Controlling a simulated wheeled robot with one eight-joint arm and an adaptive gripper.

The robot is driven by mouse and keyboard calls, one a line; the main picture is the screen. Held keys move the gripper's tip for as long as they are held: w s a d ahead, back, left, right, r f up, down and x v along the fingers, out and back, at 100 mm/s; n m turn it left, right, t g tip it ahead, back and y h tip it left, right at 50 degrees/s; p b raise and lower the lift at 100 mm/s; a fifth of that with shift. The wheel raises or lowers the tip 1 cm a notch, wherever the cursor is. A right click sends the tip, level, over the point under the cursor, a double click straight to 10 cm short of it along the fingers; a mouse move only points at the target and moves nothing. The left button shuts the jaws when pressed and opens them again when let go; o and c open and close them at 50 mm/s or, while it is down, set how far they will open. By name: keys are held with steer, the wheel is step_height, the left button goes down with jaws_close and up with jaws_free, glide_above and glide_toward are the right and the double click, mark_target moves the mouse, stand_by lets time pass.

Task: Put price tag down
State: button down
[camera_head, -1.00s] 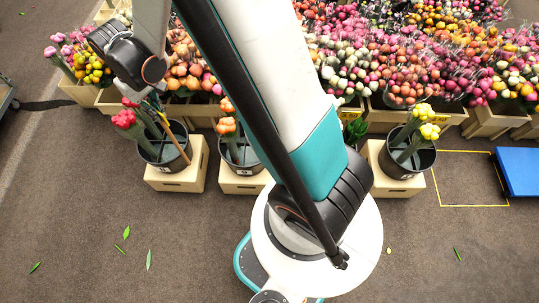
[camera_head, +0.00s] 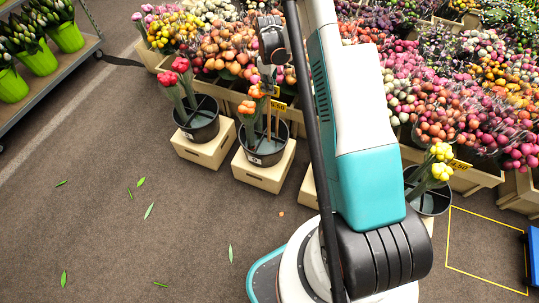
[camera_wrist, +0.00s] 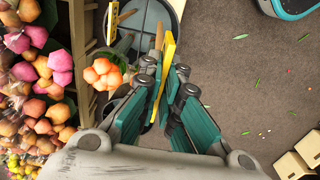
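The yellow price tag (camera_head: 277,104) is on a thin wooden stick beneath my gripper (camera_head: 268,84) in the head view. In the wrist view, my gripper (camera_wrist: 167,72) is shut on the tag (camera_wrist: 168,58), seen edge-on between the fingertips. The stick points down over the black bucket (camera_head: 263,158) with orange tulips (camera_head: 249,106); I cannot tell whether it touches the bucket. This bucket stands on a wooden crate (camera_head: 262,176). The orange tulips also show beside the fingers in the wrist view (camera_wrist: 103,73).
A bucket with red tulips (camera_head: 201,128) stands to the left. Flower crates fill the back. A shelf with green pots (camera_head: 66,37) is at top left.

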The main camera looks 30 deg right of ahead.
mark_target(269, 117)
step_height(269, 117, down, 20)
steer(key=b, duration=0.6)
steer(key=shift+b, duration=0.35)
steer(key=c, duration=1.8)
jaws_free()
